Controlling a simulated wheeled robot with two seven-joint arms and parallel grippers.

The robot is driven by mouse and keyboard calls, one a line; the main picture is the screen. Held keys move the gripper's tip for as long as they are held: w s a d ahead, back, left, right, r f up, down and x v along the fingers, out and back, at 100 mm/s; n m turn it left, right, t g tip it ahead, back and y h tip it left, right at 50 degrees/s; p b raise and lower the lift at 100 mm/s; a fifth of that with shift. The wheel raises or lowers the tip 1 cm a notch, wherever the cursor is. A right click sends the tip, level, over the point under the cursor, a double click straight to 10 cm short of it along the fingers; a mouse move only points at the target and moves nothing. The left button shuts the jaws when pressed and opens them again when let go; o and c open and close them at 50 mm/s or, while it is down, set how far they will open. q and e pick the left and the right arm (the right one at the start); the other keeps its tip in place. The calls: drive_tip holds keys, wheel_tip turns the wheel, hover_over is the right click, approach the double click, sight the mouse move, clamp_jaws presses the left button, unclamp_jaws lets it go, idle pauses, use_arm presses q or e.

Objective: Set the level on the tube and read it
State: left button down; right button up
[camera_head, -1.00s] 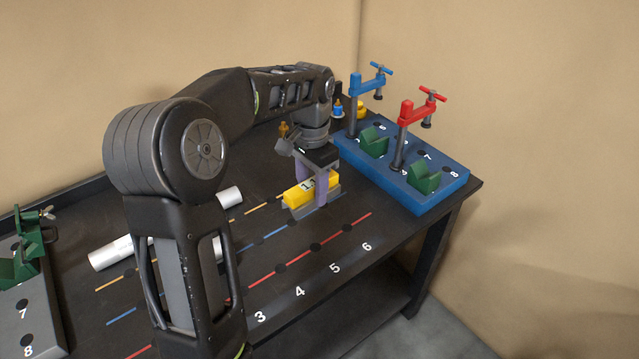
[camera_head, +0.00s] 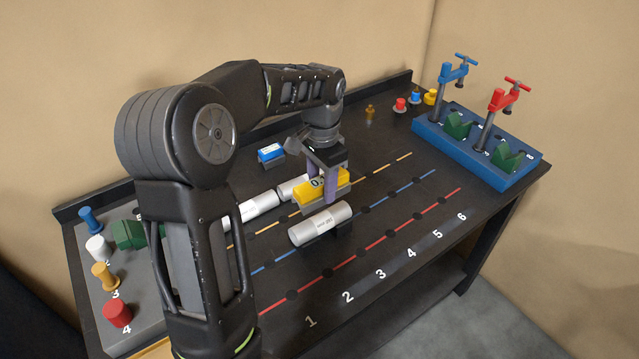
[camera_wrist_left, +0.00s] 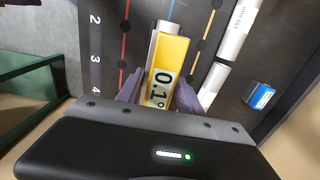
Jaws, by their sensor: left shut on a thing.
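My left gripper (camera_head: 333,183) has purple fingers and is shut on a yellow level (camera_head: 312,193). In the left wrist view the level's display (camera_wrist_left: 160,84) reads about 0.1°, and my left gripper (camera_wrist_left: 155,95) grips its sides. In the left wrist view a silver edge (camera_wrist_left: 154,40) shows along the level's left side. I cannot tell whether the level touches the tube. My right gripper is not in view.
More silver tubes (camera_head: 259,206) lie behind. A blue box-like instrument (camera_head: 271,152) stands at the back. A blue rack (camera_head: 450,140) with blue and red clamps stands at the right. A grey board (camera_head: 97,279) with coloured pegs is at the left. The front right of the table is clear.

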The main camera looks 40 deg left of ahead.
use_arm(q)
drive_tip(key=shift+s+f, duration=0.1)
drive_tip(key=shift+s, duration=0.05)
drive_tip(key=shift+a+f, duration=0.1)
drive_tip(key=shift+f, duration=0.1)
drive_tip(key=b, duration=0.4)
hover_over(321, 217)
drive_tip(key=shift+f, duration=2.1)
drive_tip(key=shift+f, duration=0.15)
drive_tip(key=shift+f+b, duration=0.6)
drive_tip(key=shift+f, duration=0.35)
drive_tip(key=shift+f, duration=0.45)
drive_tip(key=c, duration=0.7)
unclamp_jaws()
